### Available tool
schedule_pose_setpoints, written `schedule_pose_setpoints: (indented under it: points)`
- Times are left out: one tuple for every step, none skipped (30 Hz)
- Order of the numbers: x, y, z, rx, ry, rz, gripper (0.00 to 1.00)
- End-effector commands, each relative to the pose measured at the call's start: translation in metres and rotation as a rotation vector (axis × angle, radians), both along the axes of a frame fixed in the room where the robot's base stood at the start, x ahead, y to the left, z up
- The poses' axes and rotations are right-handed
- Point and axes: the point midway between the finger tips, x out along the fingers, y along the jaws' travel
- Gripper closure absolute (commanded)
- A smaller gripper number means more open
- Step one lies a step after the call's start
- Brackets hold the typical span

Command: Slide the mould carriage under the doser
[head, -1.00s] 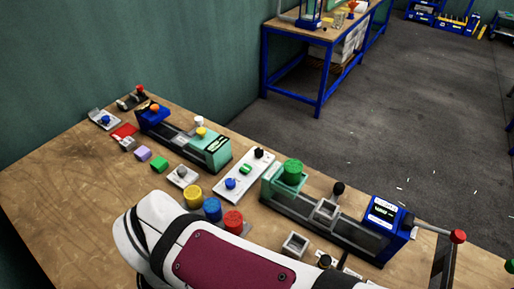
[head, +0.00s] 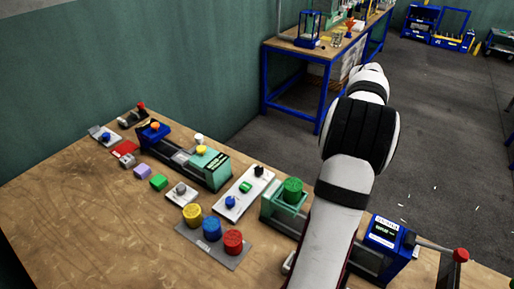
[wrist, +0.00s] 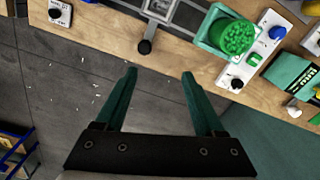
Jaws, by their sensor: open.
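The mould carriage (wrist: 160,8) is a grey square frame on a dark rail, with a rod ending in a black knob (wrist: 145,47). In the wrist view it lies at the top edge, partly cut off. A green housing with a round green top (head: 292,190), apparently the doser, stands at the rail's left end in the head view and also shows in the wrist view (wrist: 232,36). The carriage is hidden behind my arm in the head view. My gripper (wrist: 158,75) is open and empty, with the black knob ahead of its fingertips, apart from them.
A blue unit with a display (head: 386,232) and a red-knobbed lever (head: 460,255) stands at the rail's right end. A button panel (head: 245,192) and a plate with yellow, blue and red caps (head: 213,238) stand left of the rail. Floor lies beyond the bench edge.

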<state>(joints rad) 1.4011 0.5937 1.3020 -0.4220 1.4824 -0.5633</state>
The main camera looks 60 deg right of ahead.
Motion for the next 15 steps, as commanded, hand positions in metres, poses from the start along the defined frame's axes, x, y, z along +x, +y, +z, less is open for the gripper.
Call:
schedule_pose_setpoints:
  points:
    - [-0.018,-0.01,-0.006,0.0,0.003,-0.025,0.29]
    - [-0.025,-0.014,-0.008,-0.001,0.005,-0.033,0.29]
    - [-0.03,-0.017,-0.011,-0.002,0.007,-0.038,0.29]
    - [-0.032,-0.018,-0.014,-0.002,0.007,-0.039,0.29]
    - [-0.032,-0.018,-0.018,-0.001,0.007,-0.039,0.29]
    - [-0.032,-0.018,-0.025,-0.001,0.008,-0.038,0.29]
    - [-0.032,-0.017,-0.032,0.001,0.008,-0.038,0.29]
    - [-0.032,-0.017,-0.039,0.001,0.008,-0.039,0.29]
    - [-0.031,-0.017,-0.051,0.002,0.008,-0.037,0.29]
    - [-0.031,-0.017,-0.061,0.002,0.008,-0.038,0.29]
    - [-0.031,-0.016,-0.07,0.002,0.007,-0.038,0.29]
    - [-0.031,-0.017,-0.083,0.001,0.008,-0.037,0.29]
    - [-0.031,-0.016,-0.092,0.001,0.007,-0.038,0.29]
    - [-0.031,-0.016,-0.101,0.001,0.007,-0.038,0.29]
    - [-0.031,-0.017,-0.112,0.0,0.007,-0.037,0.29]
